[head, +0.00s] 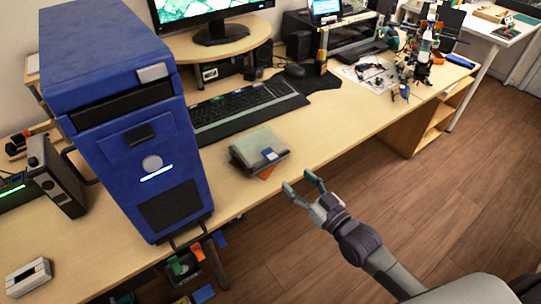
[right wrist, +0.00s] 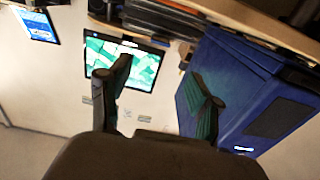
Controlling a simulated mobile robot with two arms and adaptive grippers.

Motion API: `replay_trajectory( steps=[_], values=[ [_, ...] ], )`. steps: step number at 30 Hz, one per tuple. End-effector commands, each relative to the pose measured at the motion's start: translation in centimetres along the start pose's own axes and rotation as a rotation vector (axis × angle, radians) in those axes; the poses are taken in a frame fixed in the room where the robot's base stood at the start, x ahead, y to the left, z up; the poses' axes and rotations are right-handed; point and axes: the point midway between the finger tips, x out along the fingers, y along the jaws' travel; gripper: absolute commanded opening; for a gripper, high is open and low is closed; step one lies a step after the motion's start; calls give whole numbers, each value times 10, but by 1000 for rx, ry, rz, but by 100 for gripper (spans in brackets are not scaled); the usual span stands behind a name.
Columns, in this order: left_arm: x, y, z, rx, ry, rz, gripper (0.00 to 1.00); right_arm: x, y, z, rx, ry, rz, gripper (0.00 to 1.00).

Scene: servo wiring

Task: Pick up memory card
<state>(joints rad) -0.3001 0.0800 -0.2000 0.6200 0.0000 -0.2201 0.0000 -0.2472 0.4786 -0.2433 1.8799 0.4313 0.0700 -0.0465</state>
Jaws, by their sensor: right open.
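A small blue square with a pale mark, which looks like the memory card (head: 270,154), lies on top of a grey-green flat box (head: 257,146) near the table's front edge in the head view. My right gripper (head: 299,181) is open and empty, in front of and to the right of the box, apart from it. In the right wrist view my right gripper's fingers (right wrist: 158,80) are spread with nothing between them, and the card cannot be made out there. My left gripper is not in view.
A big blue computer tower (head: 130,118) stands left of the box. A black keyboard (head: 240,108) lies behind the box. An orange item (head: 268,172) sticks out under the box. The table strip (head: 335,135) to the right of the box is clear.

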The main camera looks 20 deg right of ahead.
Motion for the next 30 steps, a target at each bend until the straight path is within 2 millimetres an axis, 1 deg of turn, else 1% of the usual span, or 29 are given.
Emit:
replay_trajectory(
  steps=[1, 3, 6, 11, 14, 18, 21, 24, 30],
  values=[
    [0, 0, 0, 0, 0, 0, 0, 11, 0, -1, 0, 2, 0, 64],
    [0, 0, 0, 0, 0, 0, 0, 24, 0, -1, 1, 2, 0, 64],
    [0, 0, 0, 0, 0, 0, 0, 35, 0, 0, 0, 0, 0, 64],
    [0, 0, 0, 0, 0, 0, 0, 45, 0, 1, 0, -2, 0, 64],
    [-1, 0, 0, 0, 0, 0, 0, 57, 1, 3, 0, -1, 0, 64],
    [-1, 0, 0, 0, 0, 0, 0, 79, 2, 6, 0, -1, 0, 64],
    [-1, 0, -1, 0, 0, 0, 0, 90, 2, 6, 1, -1, 1, 64],
    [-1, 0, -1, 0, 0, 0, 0, 94, 2, 7, 0, -3, 0, 64],
    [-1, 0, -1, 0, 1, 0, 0, 94, 2, 7, 0, -3, 0, 64]
  ],
)
